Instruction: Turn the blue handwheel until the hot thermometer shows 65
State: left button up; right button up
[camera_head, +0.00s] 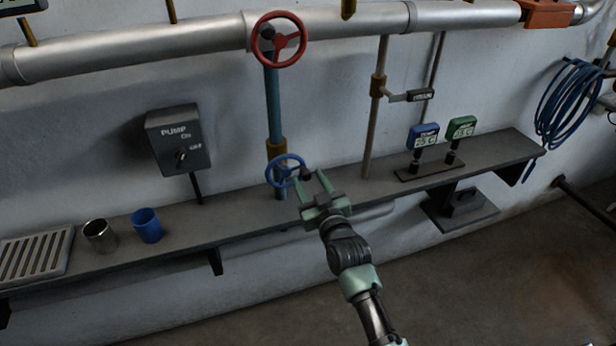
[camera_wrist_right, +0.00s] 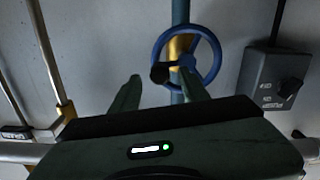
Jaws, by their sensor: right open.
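The blue handwheel (camera_head: 284,171) sits on a vertical blue pipe just above the shelf. In the right wrist view the wheel (camera_wrist_right: 188,59) faces me, with a dark knob (camera_wrist_right: 160,73) on its rim. My right gripper (camera_head: 312,178) is open at the wheel's right side. In the wrist view the knob appears between its fingertips (camera_wrist_right: 160,80); I cannot tell whether they touch it. Two small thermometers stand on the shelf at right, one blue (camera_head: 423,135) and one green (camera_head: 461,127). Their readings are too small to read surely. My left gripper is not in view.
A red handwheel (camera_head: 279,39) is above on the same pipe. A pump switch box (camera_head: 178,140) is on the wall at left. A metal cup (camera_head: 99,236), a blue cup (camera_head: 147,225) and a grate (camera_head: 37,255) are on the shelf (camera_head: 235,214). A blue hose (camera_head: 568,100) hangs at right.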

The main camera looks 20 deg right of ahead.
jog(key=shift+w, duration=0.7)
grip_shut()
jog(key=shift+f+m, duration=0.3)
jog(key=shift+m, duration=0.5)
grip_release()
